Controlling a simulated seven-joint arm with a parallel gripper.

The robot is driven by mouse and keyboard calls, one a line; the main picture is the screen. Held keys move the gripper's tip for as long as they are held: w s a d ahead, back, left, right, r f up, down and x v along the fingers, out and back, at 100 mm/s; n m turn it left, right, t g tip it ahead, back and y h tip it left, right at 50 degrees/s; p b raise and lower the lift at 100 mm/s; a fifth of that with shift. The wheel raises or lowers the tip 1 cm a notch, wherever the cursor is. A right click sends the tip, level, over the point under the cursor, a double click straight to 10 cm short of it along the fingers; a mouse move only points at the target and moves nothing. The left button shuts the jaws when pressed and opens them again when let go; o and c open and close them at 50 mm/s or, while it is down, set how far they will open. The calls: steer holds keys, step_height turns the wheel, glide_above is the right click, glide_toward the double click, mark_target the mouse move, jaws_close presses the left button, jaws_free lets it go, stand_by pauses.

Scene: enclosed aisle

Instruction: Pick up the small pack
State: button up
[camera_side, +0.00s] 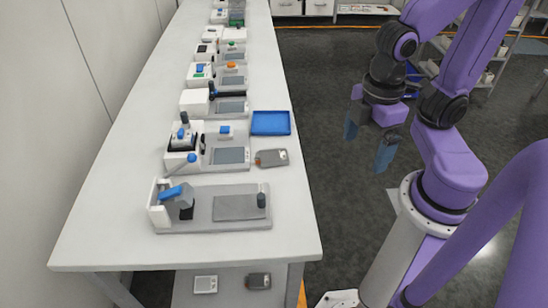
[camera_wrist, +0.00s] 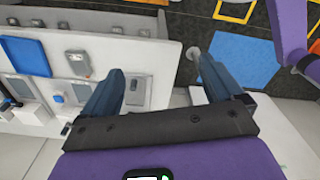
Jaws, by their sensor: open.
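A small grey pack (camera_side: 271,158) with a lighter face lies flat on the white bench top, near its right edge and just in front of a blue tray (camera_side: 271,123). In the wrist view the pack (camera_wrist: 78,64) lies to the right of the blue tray (camera_wrist: 25,55), left of my fingers. My gripper (camera_side: 369,138) hangs over the aisle, to the right of the bench and apart from the pack. Its two blue-grey fingers are spread and empty in the wrist view (camera_wrist: 160,72). A similar dark grey pack (camera_side: 258,282) lies on the lower shelf.
The white bench (camera_side: 100,235) carries a row of devices along its length. A grey fixture with a blue lever (camera_side: 215,208) stands nearest the side camera. A white box-like device (camera_side: 205,284) sits on the lower shelf. The aisle floor beside the bench is clear around my gripper.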

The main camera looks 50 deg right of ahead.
steer(key=w+a+m, duration=0.1)
steer(key=w+a, duration=0.1)
steer(key=w, duration=0.7)
steer(key=m, duration=0.2)
glide_above(274, 155)
step_height(274, 155, down, 7)
step_height(274, 155, down, 12)
steer(key=shift+w+d+r, duration=0.15)
steer(key=shift+r, duration=0.1)
steer(key=shift+s+a+f, duration=0.1)
steer(key=shift+f, duration=1.25)
steer(key=shift+s+a+f, duration=0.1)
steer(key=shift+f, duration=1.25)
steer(key=c, duration=1.2)
